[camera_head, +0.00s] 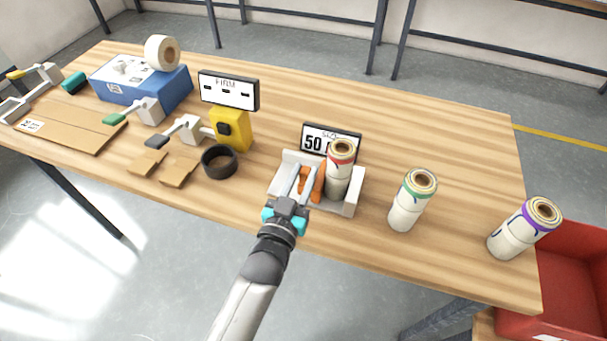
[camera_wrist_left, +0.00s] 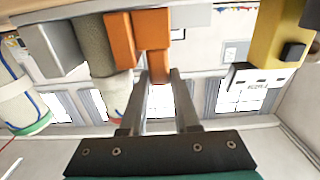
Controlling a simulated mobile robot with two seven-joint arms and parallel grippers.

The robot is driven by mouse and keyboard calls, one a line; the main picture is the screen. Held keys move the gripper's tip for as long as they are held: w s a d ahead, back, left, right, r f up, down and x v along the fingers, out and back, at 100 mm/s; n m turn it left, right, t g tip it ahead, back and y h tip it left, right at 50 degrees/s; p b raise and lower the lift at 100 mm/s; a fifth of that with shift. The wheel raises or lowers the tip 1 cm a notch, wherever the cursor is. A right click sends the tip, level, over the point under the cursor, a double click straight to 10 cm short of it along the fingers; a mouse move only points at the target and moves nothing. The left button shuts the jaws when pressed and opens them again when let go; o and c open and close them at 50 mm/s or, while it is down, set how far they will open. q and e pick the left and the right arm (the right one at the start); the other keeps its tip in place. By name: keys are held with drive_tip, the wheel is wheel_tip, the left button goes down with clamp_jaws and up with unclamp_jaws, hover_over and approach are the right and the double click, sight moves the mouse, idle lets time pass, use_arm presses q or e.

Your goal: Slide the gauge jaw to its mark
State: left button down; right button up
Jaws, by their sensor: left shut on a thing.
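The orange gauge jaw (camera_head: 318,187) sits in the white gauge bed (camera_head: 349,208), to the left of a roll with a red band (camera_head: 338,178) standing in the bed. In the left wrist view the orange jaw (camera_wrist_left: 120,38) lies beside the roll (camera_wrist_left: 95,50), with no clear gap visible. My left gripper (camera_head: 303,170) is over the bed, its fingers shut on the jaw's orange tab, which also shows between the fingertips (camera_wrist_left: 158,72). A display reading 50 (camera_head: 318,141) stands behind the bed. I cannot make out the mark. My right gripper is out of view.
A green-banded roll (camera_head: 408,205) and a purple-banded roll (camera_head: 520,230) stand to the right, near a red bin (camera_head: 575,275). A black ring (camera_head: 219,161) and a yellow device (camera_head: 235,130) are left of the bed. The table behind the display is clear.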

use_arm(q)
drive_tip(key=a, duration=0.1)
drive_tip(key=w+a, duration=0.1)
drive_tip(key=a, duration=0.1)
drive_tip(key=a+p, duration=0.1)
drive_tip(key=a, duration=0.1)
drive_tip(key=shift+w+a, duration=0.25)
drive_tip(key=shift+w, duration=0.15)
drive_tip(key=c, duration=0.6)
unclamp_jaws()
drive_tip(key=shift+a, duration=0.1)
drive_tip(key=shift+c, duration=0.2)
drive_tip(key=shift+s, duration=0.65)
drive_tip(key=p+v, duration=0.2)
drive_tip(key=v, duration=1.2)
drive_tip(key=shift+a, duration=0.1)
